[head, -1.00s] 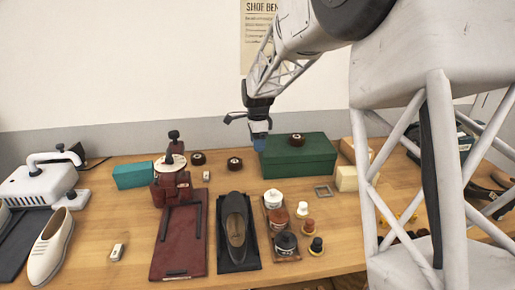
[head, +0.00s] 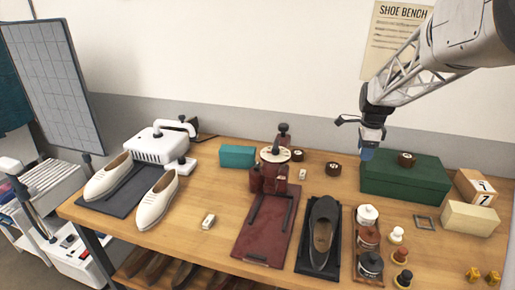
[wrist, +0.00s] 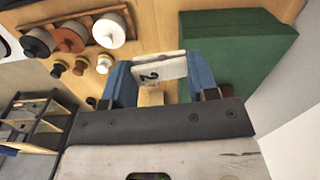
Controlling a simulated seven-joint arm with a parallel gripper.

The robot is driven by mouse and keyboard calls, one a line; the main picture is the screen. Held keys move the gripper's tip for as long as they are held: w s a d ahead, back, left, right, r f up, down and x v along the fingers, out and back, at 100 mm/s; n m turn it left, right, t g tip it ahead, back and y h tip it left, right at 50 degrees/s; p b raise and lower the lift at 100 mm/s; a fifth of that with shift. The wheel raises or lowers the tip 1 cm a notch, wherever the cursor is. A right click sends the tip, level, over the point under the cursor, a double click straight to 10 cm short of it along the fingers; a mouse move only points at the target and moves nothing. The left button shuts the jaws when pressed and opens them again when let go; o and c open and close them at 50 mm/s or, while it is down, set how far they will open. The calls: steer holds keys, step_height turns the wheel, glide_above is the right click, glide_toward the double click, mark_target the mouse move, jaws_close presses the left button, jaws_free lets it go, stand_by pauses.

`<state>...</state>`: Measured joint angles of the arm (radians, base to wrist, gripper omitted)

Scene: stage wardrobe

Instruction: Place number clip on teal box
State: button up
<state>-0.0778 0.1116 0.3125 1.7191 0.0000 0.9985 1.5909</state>
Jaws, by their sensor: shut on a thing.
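My gripper (head: 367,153) is raised in front of the left end of the green box in the head view. In the wrist view, its blue fingers (wrist: 162,80) are shut on a white number clip (wrist: 160,68) marked with what looks like a 2. The clip is too small to make out in the head view. The teal box (head: 238,156) stands at the back of the bench, well left of my gripper, with its top bare. It is not in the wrist view.
The green box (head: 405,178) bears a dark roll (head: 406,158). A dark-red stand (head: 268,222) and a shoe form (head: 322,232) stand between the teal box and jars (head: 368,240). Small white pieces lie on the bench (head: 209,221). A white press (head: 158,146) stands left.

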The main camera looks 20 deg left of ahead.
step_height(320, 180, up, 18)
steer(key=s+a+n, duration=0.3)
steer(key=a+n, duration=0.1)
steer(key=a, duration=1.6)
steer(key=s+a+n, duration=0.2)
steer(key=a+n, duration=0.2)
steer(key=a, duration=1.5)
step_height(320, 180, down, 23)
steer(key=shift+s+a, duration=0.3)
glide_above(237, 149)
steer(key=shift+w+f, duration=0.15)
steer(key=shift+f, duration=0.6)
steer(key=shift+f, duration=1.8)
